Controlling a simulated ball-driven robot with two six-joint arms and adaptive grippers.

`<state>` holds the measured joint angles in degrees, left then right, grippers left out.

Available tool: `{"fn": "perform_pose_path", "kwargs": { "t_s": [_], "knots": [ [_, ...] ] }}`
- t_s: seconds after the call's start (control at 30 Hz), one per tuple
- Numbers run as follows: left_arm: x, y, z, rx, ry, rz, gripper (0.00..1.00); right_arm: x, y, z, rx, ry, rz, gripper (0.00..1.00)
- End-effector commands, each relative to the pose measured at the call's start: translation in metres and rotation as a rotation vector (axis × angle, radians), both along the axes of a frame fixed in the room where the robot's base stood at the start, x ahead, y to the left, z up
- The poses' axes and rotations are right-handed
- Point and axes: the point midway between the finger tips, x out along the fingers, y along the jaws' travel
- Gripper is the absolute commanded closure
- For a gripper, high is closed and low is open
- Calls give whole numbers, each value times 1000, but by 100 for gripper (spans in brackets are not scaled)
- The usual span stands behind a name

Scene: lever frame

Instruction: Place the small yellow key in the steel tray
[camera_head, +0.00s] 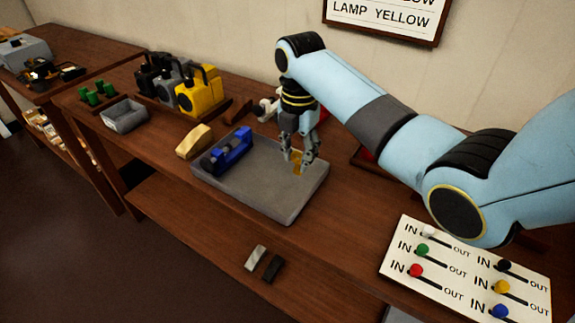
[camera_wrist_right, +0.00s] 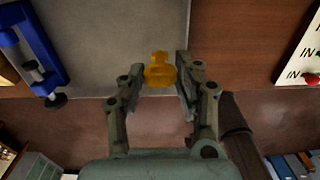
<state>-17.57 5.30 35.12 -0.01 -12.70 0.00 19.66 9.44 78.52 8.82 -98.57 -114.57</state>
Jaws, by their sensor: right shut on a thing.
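The small yellow key (camera_head: 297,158) is between the fingers of my right gripper (camera_head: 300,165), over the right part of the grey steel tray (camera_head: 262,191). In the right wrist view the key (camera_wrist_right: 160,70) sits between the fingertips of my right gripper (camera_wrist_right: 160,88), which is shut on it. The tray (camera_wrist_right: 120,50) lies beneath it in that view. Whether the key touches the tray floor, I cannot tell. A blue clamp-like object (camera_head: 228,152) lies in the left part of the tray. My left gripper is not in view.
Yellow, grey and black padlock-like blocks (camera_head: 198,95) stand behind the tray. A small grey bin (camera_head: 124,115) and a tan block (camera_head: 194,142) are to the left. A lever panel (camera_head: 465,270) is at the front right. The tray's front middle is clear.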

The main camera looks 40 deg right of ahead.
Motion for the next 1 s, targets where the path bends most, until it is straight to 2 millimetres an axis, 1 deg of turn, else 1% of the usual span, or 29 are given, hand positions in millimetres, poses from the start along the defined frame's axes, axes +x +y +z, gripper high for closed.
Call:
{"fn": "perform_pose_path", "kwargs": {
  "t_s": [0.03,0.13,0.23,0.3,0.4,0.5,0.87,0.9,1.0],
  "knots": [
    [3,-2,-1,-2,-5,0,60,7,3,-5,2,1,-2,99],
    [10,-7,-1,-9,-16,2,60,16,8,-11,1,0,-1,99],
    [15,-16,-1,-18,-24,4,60,19,9,-15,0,1,-1,99],
    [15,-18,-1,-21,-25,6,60,19,9,-24,1,4,-1,99],
    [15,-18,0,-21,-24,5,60,18,9,-41,1,4,-1,99],
    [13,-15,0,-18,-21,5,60,19,9,-51,0,1,-1,99],
    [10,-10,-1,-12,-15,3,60,18,9,-56,0,0,-2,99],
    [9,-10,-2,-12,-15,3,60,18,9,-56,0,0,-1,66],
    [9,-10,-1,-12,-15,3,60,18,9,-56,0,0,-2,53]
  ]
}}
